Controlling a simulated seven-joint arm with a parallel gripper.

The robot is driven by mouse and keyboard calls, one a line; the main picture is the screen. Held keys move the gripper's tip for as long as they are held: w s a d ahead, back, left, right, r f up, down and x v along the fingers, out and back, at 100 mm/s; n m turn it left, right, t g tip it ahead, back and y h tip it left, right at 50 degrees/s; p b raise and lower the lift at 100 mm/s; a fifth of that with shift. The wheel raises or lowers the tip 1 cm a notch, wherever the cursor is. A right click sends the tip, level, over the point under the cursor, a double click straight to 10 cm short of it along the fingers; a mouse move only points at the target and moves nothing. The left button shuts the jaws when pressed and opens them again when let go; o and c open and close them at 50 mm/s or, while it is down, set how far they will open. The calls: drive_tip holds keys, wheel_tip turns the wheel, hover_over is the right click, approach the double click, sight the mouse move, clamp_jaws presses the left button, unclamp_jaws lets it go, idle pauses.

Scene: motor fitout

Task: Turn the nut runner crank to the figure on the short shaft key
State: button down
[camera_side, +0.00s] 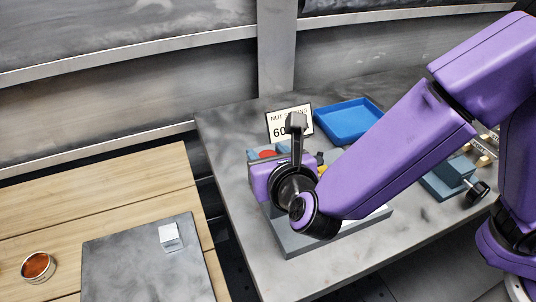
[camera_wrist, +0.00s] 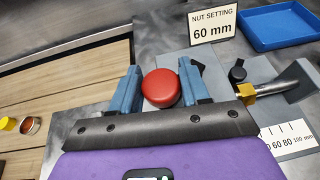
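A round red knob (camera_wrist: 161,88) lies between the two blue fingers of my gripper (camera_wrist: 160,72) in the wrist view. The fingers are apart, one on each side of it; whether either touches it I cannot tell. In the side view the red knob (camera_side: 267,154) shows just past my gripper, partly hidden. A card (camera_wrist: 212,24) reads "NUT SETTING 60 mm". A yellow piece (camera_wrist: 246,91) sits on a grey bar above the scale. I cannot make out a short shaft key.
Small brass pieces with labels (camera_side: 483,160) and a blue-grey block with a black knob (camera_side: 478,191) are at the right. A wooden bench with a dark plate (camera_side: 150,262) and a small white block (camera_side: 171,237) is at the left.

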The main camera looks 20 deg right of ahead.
drive_tip(key=shift+w+a, duration=0.1)
drive_tip(key=shift+w+a+m+h, duration=0.15)
drive_tip(key=shift+w+m+h, duration=0.05)
drive_tip(key=shift+m+h, duration=0.35)
drive_tip(key=shift+w+a+m+h, duration=0.15)
drive_tip(key=shift+m+h, duration=0.3)
drive_tip(key=shift+h, duration=0.1)
drive_tip(key=shift+w+a+m+g+h, duration=0.1)
drive_tip(key=shift+w+m+g+h, duration=0.7)
drive_tip(key=shift+m+h, duration=0.5)
drive_tip(key=shift+w+a+m+g+h, duration=0.15)
drive_tip(key=shift+w+m+g+h, duration=0.4)
drive_tip(key=shift+m+g+h, duration=0.6)
drive_tip(key=shift+w+a+m+g+h, duration=0.1)
drive_tip(key=shift+w+m+g+h, duration=0.6)
drive_tip(key=shift+m+h, duration=0.7)
drive_tip(key=c, duration=0.6)
unclamp_jaws()
drive_tip(key=shift+v, duration=3.7)
